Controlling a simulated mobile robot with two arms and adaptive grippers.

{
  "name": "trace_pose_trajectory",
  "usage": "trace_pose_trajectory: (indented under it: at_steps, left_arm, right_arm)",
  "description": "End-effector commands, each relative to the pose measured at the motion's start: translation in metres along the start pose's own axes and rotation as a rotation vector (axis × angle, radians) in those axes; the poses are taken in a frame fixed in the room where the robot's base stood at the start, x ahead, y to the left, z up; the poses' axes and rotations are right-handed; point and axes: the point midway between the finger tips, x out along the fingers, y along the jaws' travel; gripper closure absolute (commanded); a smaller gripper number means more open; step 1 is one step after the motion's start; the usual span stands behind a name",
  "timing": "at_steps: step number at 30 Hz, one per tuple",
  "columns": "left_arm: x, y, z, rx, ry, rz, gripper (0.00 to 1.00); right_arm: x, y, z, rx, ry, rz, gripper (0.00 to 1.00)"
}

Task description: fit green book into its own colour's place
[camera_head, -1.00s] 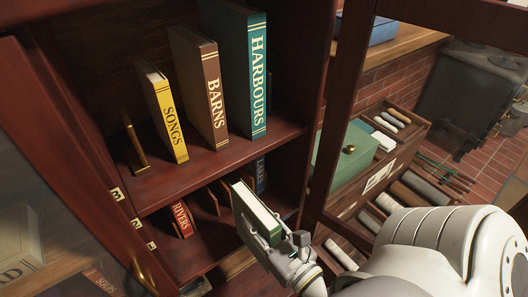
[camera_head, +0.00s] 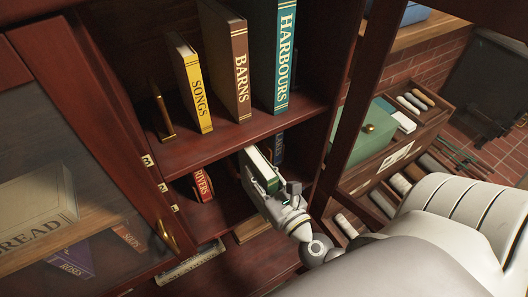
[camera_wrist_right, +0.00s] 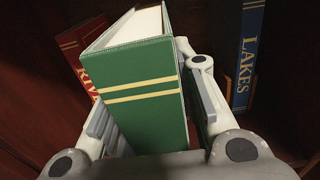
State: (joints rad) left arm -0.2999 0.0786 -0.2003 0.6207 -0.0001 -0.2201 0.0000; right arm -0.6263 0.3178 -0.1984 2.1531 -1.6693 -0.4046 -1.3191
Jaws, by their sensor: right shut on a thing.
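The green book (camera_head: 262,170) is at the lower shelf bay, between the red RIVERS book (camera_head: 203,185) and the dark blue LAKES book (camera_head: 278,149). My right gripper (camera_head: 268,189) is shut on it. In the right wrist view the green book (camera_wrist_right: 150,105) stands tilted between the two fingers (camera_wrist_right: 148,98), its spine with two gold bands facing me and its white pages on top. There the red book (camera_wrist_right: 82,52) is behind to the left and the blue LAKES book (camera_wrist_right: 246,52) behind to the right. The bay behind the green book is mostly hidden. My left gripper is not in view.
The upper shelf holds the yellow SONGS (camera_head: 192,85), brown BARNS (camera_head: 229,60) and teal HARBOURS (camera_head: 275,55) books and a small bookend (camera_head: 162,112). A glass door (camera_head: 60,190) stands at the left. A wooden post (camera_head: 358,110) rises close right of the bay.

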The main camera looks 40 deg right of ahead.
Motion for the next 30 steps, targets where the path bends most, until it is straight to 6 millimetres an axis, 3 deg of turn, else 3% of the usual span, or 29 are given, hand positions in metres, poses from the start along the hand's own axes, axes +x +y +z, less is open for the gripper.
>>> trace_pose_trajectory:
  at_steps: [30]
  left_arm:
    - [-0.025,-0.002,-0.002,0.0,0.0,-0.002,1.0]
  right_arm:
    - [0.068,0.0,0.003,0.0,-0.005,-0.001,1.0]
